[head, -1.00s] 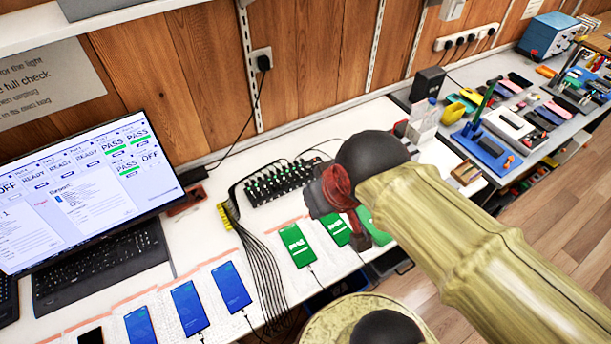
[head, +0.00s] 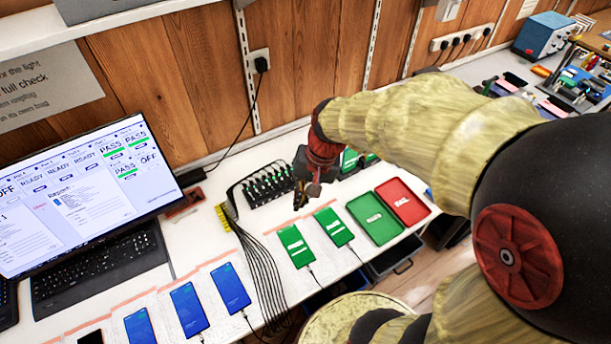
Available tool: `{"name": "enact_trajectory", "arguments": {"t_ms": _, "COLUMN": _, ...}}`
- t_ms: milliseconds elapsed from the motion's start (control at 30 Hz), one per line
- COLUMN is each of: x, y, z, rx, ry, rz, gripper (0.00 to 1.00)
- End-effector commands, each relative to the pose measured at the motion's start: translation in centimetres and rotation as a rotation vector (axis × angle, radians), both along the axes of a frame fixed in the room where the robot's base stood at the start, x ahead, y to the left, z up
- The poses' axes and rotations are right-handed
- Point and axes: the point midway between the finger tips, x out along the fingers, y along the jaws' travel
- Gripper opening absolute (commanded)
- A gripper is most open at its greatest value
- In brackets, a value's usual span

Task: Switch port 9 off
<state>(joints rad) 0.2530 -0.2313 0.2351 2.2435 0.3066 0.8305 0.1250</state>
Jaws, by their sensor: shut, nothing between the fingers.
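The black multi-port hub (head: 268,187) with green-lit switches lies on the white bench, cables running from its left end. Its port numbers are too small to read, so I cannot tell which switch is port 9. My gripper (head: 299,203) is shut and empty, pointing down at the right end of the hub and hiding part of it. I cannot tell whether it touches the hub. The monitor (head: 85,190) shows port tiles reading OFF, READY and PASS, with one OFF tile at the right end.
Several phones lie in a row along the front of the bench, two with green screens (head: 296,246) and others blue (head: 230,287). A green tray (head: 376,232) and a red tray (head: 403,187) stand to the right. A black keyboard (head: 100,268) lies below the monitor.

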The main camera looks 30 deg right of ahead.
Motion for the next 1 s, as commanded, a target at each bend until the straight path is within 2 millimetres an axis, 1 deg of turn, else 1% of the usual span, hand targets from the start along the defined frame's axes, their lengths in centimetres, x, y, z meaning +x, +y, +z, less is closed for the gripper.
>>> {"name": "enact_trajectory", "arguments": {"t_ms": 33, "x": 1.1, "y": -0.2, "z": -1.0, "rx": 0.033, "ry": 0.019, "rz": -0.068, "gripper": 0.00}}
{"name": "enact_trajectory", "arguments": {"t_ms": 267, "x": 6.4, "y": -1.3, "z": -4.8, "rx": 0.187, "ry": 0.081, "rz": -0.436, "gripper": 0.00}}
{"name": "enact_trajectory", "arguments": {"t_ms": 467, "x": 11.3, "y": -3.1, "z": -8.9, "rx": 0.327, "ry": 0.144, "rz": -0.832, "gripper": 0.00}}
{"name": "enact_trajectory", "arguments": {"t_ms": 500, "x": 12.4, "y": -3.6, "z": -9.7, "rx": 0.357, "ry": 0.156, "rz": -0.921, "gripper": 0.00}}
{"name": "enact_trajectory", "arguments": {"t_ms": 667, "x": 16.4, "y": -5.9, "z": -13.2, "rx": 0.479, "ry": 0.213, "rz": -1.293, "gripper": 0.00}}
{"name": "enact_trajectory", "arguments": {"t_ms": 800, "x": 19.6, "y": -8.4, "z": -16.1, "rx": 0.594, "ry": 0.262, "rz": -1.638, "gripper": 0.00}}
{"name": "enact_trajectory", "arguments": {"t_ms": 900, "x": 21.8, "y": -10.1, "z": -17.7, "rx": 0.680, "ry": 0.293, "rz": -1.876, "gripper": 0.00}}
{"name": "enact_trajectory", "arguments": {"t_ms": 1000, "x": 23.8, "y": -11.6, "z": -18.5, "rx": 0.773, "ry": 0.319, "rz": -2.097, "gripper": 0.00}}
